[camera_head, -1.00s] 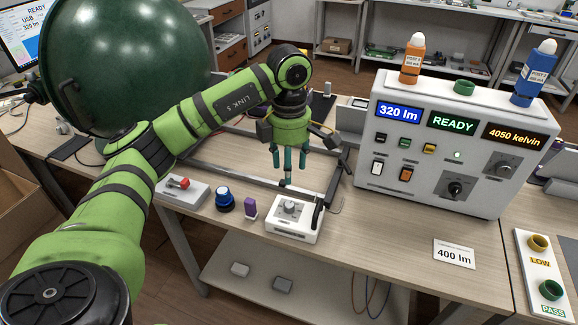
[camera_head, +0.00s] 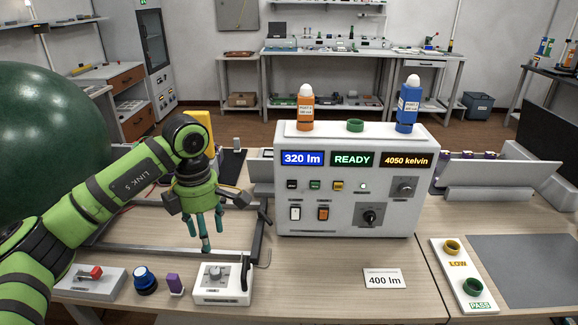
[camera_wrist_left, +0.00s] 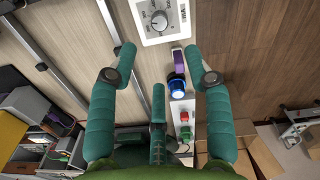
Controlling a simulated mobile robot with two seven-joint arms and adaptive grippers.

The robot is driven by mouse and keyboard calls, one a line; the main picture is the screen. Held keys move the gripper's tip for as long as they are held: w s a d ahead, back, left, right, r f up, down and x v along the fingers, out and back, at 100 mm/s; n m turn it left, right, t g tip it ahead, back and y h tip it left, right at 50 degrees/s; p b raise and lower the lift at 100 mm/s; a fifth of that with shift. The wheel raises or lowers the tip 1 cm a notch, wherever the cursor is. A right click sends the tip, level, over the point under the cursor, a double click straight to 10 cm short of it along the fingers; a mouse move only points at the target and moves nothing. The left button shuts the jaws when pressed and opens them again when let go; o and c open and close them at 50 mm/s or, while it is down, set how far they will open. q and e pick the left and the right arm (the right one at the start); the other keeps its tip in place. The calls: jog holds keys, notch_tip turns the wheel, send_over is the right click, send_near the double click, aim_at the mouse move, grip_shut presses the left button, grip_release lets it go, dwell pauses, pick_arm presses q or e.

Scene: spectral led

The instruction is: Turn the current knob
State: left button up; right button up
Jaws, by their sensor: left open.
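A small white box with a grey dial knob (camera_head: 215,272) sits near the table's front edge; the knob also shows at the top of the left wrist view (camera_wrist_left: 159,21). The white instrument (camera_head: 345,195) carries a large black knob (camera_head: 369,216) and a smaller dark knob (camera_head: 405,187). Their labels are too small to read, so I cannot tell which is the current knob. My left gripper (camera_head: 205,238) is open and empty, fingers down, above the table just behind the small box. It touches no knob. In the left wrist view the gripper (camera_wrist_left: 159,52) shows its fingers spread apart.
A blue button (camera_head: 145,279), a purple block (camera_head: 175,283) and a red-switch box (camera_head: 92,281) stand left of the small box. A "400 lm" card (camera_head: 384,279) lies before the instrument, whose display reads 320 lm. A big green sphere (camera_head: 45,150) fills the left.

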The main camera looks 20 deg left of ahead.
aim_at(214, 270)
dwell(0.4)
pick_arm(q)
notch_tip(214, 270, down, 4)
jog(key=m+p, duration=0.4)
jog(key=m, duration=1)
jog(key=shift+w+r, duration=0.1)
jog(key=shift+r, duration=0.05)
jog(key=m, duration=0.1)
jog(key=f+m, duration=0.1)
jog(key=m, duration=0.1)
jog(key=shift+m, duration=0.3)
jog(key=shift+f+p, duration=1.1)
jog(key=shift+f, duration=2.5)
grip_shut()
